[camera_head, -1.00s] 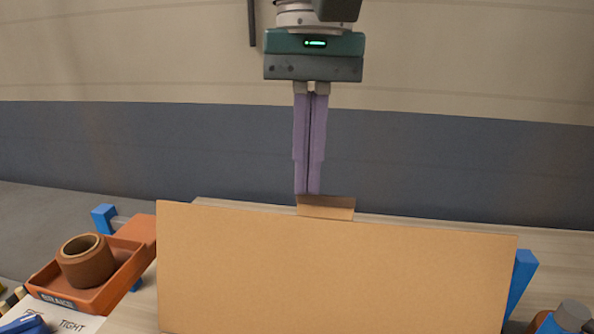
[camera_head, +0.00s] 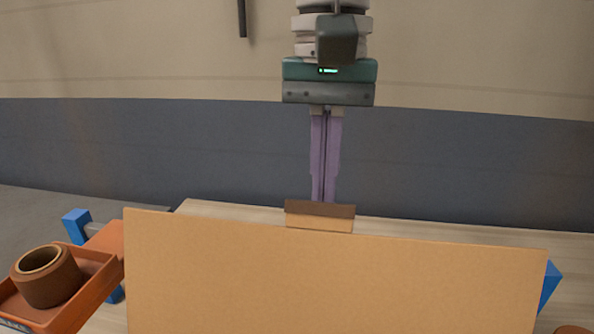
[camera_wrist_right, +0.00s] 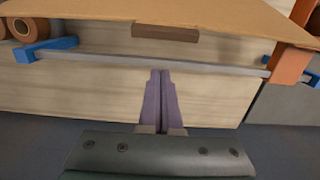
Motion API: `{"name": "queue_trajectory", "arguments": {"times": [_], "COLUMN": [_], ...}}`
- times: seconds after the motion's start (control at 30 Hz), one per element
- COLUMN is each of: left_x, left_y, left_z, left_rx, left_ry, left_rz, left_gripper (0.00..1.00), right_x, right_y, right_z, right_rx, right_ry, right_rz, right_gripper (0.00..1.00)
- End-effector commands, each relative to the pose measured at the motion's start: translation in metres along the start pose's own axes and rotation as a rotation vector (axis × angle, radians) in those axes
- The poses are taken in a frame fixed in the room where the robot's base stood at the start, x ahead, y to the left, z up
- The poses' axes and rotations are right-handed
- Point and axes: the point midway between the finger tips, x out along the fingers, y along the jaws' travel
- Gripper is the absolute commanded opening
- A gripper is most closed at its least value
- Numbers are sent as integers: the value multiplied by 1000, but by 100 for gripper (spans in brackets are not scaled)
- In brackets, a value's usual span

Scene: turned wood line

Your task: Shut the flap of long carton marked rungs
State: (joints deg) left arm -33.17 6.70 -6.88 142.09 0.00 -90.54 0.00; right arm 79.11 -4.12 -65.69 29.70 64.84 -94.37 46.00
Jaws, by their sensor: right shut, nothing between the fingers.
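The carton's flap (camera_head: 335,285) is a large plain cardboard panel, raised and filling the lower middle of the head view. A small brown tab (camera_head: 320,217) stands at its upper edge. The tab also shows in the right wrist view (camera_wrist_right: 165,33), below the cardboard (camera_wrist_right: 200,12). My right gripper (camera_head: 324,197) is shut and empty, pointing down just beyond the tab, its tips partly hidden behind it. In the wrist view its fingers (camera_wrist_right: 160,75) lie below the tab, apart from it in the picture. The carton's body and marking are hidden. My left gripper is not in view.
An orange tray (camera_head: 92,292) holding a brown tape roll (camera_head: 46,277) lies at the left. The wooden bench (camera_head: 225,210) shows behind the flap. A grey rail (camera_wrist_right: 150,63) with a blue bracket (camera_wrist_right: 45,50) and an orange bracket (camera_wrist_right: 290,62) runs along the bench front.

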Motion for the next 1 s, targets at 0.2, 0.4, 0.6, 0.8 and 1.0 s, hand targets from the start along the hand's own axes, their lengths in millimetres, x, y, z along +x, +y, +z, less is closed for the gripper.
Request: {"name": "queue_trajectory", "arguments": {"times": [0.2, 0.4, 0.6, 0.8, 1.0], "left_x": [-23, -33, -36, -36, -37], "left_y": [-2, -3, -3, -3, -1], "left_z": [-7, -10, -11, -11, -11], "left_rx": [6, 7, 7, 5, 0], "left_ry": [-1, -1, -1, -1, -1], "left_rz": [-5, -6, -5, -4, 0], "left_gripper": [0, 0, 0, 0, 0], "right_x": [-12, -15, -16, -15, -16], "right_y": [0, 0, 0, 0, 0], "right_z": [14, 29, 37, 38, 38], "right_rx": [-3, -4, -1, -1, -1], "right_ry": [2, 1, 0, 0, 1], "right_rz": [0, 0, 1, 1, 0], "right_gripper": [0, 0, 0, 0, 0]}}
